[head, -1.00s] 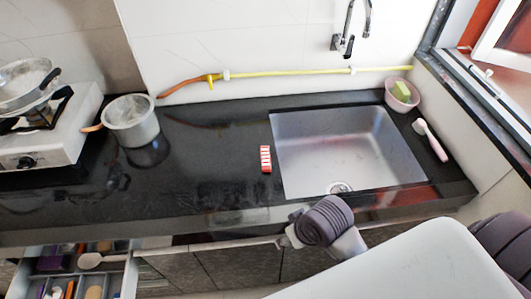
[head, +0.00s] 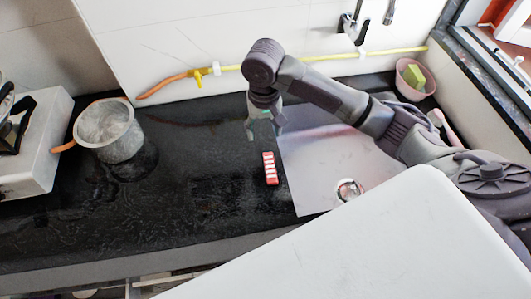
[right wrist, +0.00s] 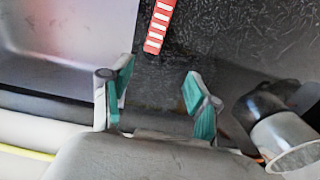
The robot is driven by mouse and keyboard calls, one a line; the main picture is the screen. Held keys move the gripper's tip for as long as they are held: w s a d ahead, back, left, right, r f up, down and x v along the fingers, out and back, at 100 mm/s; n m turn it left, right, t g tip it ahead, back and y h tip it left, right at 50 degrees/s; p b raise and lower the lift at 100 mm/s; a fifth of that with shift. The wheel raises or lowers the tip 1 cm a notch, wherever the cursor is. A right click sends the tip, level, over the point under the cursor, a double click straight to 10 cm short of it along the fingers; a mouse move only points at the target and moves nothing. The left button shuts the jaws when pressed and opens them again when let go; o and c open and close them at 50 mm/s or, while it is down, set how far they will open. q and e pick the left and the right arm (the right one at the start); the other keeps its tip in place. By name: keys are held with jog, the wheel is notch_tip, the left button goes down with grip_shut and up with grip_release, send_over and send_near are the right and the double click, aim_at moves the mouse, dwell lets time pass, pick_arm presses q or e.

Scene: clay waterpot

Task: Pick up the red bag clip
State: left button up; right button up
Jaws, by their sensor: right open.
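The red bag clip (head: 270,168), red with white stripes, lies on the black counter just left of the sink. It also shows at the top of the right wrist view (right wrist: 159,26). My right gripper (head: 264,138) is above the counter, behind the clip as the head view sees it. Its two green-padded fingers are apart and empty in the right wrist view (right wrist: 158,95), with the clip beyond the fingertips. My left gripper is not in view.
The sink (head: 315,185) lies right of the clip, partly hidden by my right arm. A pink bowl (head: 415,80) with a sponge is at the back right. Counter between pot and clip is clear.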

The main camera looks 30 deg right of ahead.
send_over(269, 160)
jog(key=f, duration=0.6)
jog(key=shift+s+a+f, duration=0.1)
jog(key=shift+s+f, duration=0.1)
jog(key=shift+s, duration=0.05)
jog(key=shift+s+a+f, duration=0.25)
jog(key=shift+a+f, duration=0.05)
jog(key=shift+f, duration=0.05)
jog(key=f, duration=0.1)
jog(key=f+p, duration=0.1)
jog(key=f, duration=0.1)
jog(key=d+f, duration=0.1)
jog(key=f, duration=0.1)
jog(key=shift+w, duration=0.4)
jog(key=shift+w+f, duration=0.1)
jog(key=shift+f, duration=0.2)
jog(key=shift+d, duration=0.1)
jog(key=shift+c, duration=0.6)
jog(key=shift+r, duration=0.15)
jog(key=c, duration=0.8)
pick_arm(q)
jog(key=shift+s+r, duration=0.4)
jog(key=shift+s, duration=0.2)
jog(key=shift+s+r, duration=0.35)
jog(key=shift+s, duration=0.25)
pick_arm(e)
jog(key=shift+a, duration=0.2)
